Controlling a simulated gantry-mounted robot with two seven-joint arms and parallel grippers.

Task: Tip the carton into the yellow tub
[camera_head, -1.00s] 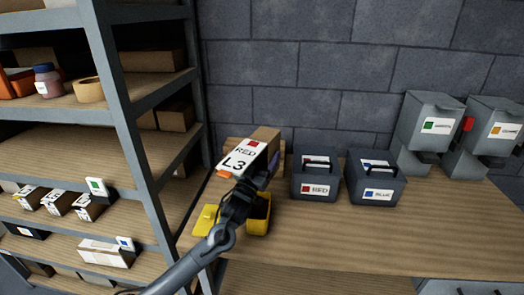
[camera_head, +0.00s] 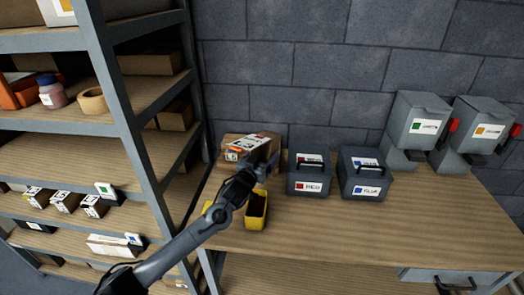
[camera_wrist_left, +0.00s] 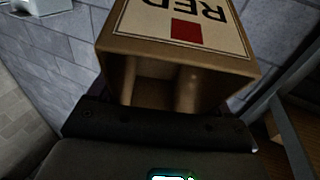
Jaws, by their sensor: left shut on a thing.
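The brown carton (camera_head: 247,147) has a white label and is tilted above the bench, up and behind the yellow tub. In the left wrist view the carton (camera_wrist_left: 190,57) shows the word RED, upside down, and a red square. Its near end looks open, with a shadowed inside. My left gripper (camera_head: 247,178) is shut on the carton; its fingertips are hard to make out. The yellow tub (camera_head: 256,222) stands open on the bench, just below and right of the gripper. Its inside is dark reddish brown. My right gripper is out of view.
A yellow piece (camera_head: 208,207) lies left of the tub, partly behind my arm. A red-labelled bin (camera_head: 310,188) and a blue-labelled bin (camera_head: 368,190) stand to the right. Grey dispensers (camera_head: 416,125) stand farther right. A shelf rack (camera_head: 120,90) rises at left. The bench front is clear.

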